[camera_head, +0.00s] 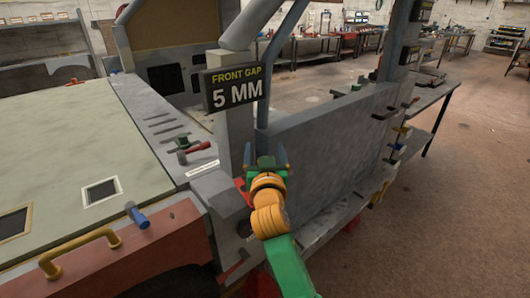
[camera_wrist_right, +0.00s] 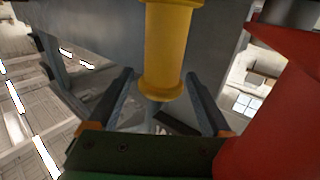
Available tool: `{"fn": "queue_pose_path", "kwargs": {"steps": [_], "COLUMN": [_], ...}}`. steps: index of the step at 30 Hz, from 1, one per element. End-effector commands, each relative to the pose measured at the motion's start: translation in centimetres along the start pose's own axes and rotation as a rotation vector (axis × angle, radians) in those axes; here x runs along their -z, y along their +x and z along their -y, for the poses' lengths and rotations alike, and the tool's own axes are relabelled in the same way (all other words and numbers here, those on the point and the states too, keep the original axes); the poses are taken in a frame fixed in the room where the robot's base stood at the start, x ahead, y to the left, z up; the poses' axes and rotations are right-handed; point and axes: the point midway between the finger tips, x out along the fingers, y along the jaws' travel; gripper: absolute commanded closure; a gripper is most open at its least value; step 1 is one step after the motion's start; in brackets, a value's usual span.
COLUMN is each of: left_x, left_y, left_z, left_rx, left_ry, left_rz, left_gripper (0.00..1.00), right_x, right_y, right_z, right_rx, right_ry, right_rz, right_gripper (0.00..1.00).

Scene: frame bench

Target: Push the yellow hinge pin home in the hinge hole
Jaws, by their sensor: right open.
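The yellow hinge pin appears to be the thick yellow cylinder (camera_wrist_right: 168,48) with a flared collar, in the upper middle of the right wrist view. Its top end runs out of the frame. My right gripper (camera_wrist_right: 161,75) is open, with one finger on either side of the pin's lower part and a gap showing on both sides. In the head view my right gripper (camera_head: 267,158) is in front of the grey door panel, near its left edge. There the pin cannot be made out. The hinge hole cannot be told in either view. My left gripper is not in view.
The grey door panel (camera_head: 330,145) stands right of the gripper. A sign reading "FRONT GAP 5 MM" (camera_head: 235,87) is on the pillar above left. A red part (camera_wrist_right: 275,110) is close at right in the wrist view. Loose tools (camera_head: 190,147) lie further left. Open floor (camera_head: 450,220) is at right.

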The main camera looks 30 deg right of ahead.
Motion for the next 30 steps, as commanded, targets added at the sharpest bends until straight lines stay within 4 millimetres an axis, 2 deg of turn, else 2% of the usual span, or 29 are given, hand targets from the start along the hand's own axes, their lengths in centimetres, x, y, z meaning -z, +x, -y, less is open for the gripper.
{"fn": "queue_pose_path", "kwargs": {"steps": [6,10,30], "left_x": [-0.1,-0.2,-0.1], "left_y": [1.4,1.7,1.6], "left_z": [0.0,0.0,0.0], "left_rx": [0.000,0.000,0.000], "left_ry": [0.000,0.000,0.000], "left_rz": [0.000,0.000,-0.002], "left_gripper": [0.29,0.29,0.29], "right_x": [-0.4,-0.2,0.0], "right_y": [-4.5,-6.3,-6.7], "right_z": [0.0,0.0,0.0], "right_rx": [0.001,0.001,0.000], "right_ry": [0.006,0.004,0.001], "right_rz": [0.000,-0.001,-0.001], "right_gripper": [0.17,0.17,0.17]}}
